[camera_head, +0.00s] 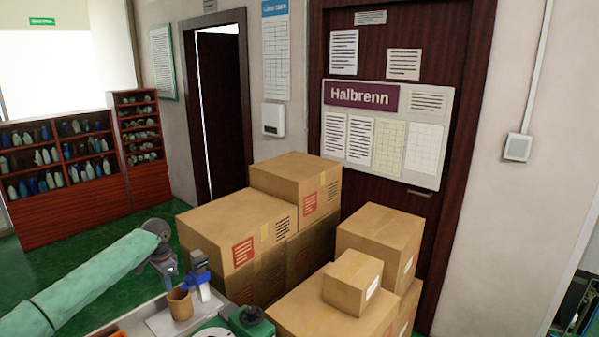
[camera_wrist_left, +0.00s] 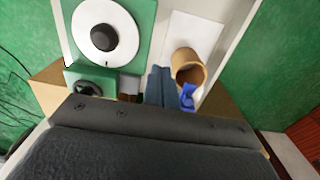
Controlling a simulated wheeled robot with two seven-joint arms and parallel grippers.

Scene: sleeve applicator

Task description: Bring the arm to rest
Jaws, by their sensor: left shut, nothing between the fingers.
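My left arm comes in from the left in the head view, in a pale green sleeve. My left gripper (camera_head: 203,290) hangs over the table at the bottom, beside a tan cup (camera_head: 180,303). In the left wrist view my left gripper (camera_wrist_left: 158,86) has its blue-grey fingers together with nothing held. The tan cup (camera_wrist_left: 187,68) stands open side up just right of the fingers there, on a white plate. A small blue piece (camera_wrist_left: 188,98) shows by the cup; I cannot tell what it is. My right gripper is not in view.
A green device with a white dial (camera_wrist_left: 103,38) is left of the fingers. Large cardboard boxes (camera_head: 240,222) are stacked beyond the table, with a small box (camera_head: 352,281) on top of one. Shelves (camera_head: 75,175) stand far left; green floor is open there.

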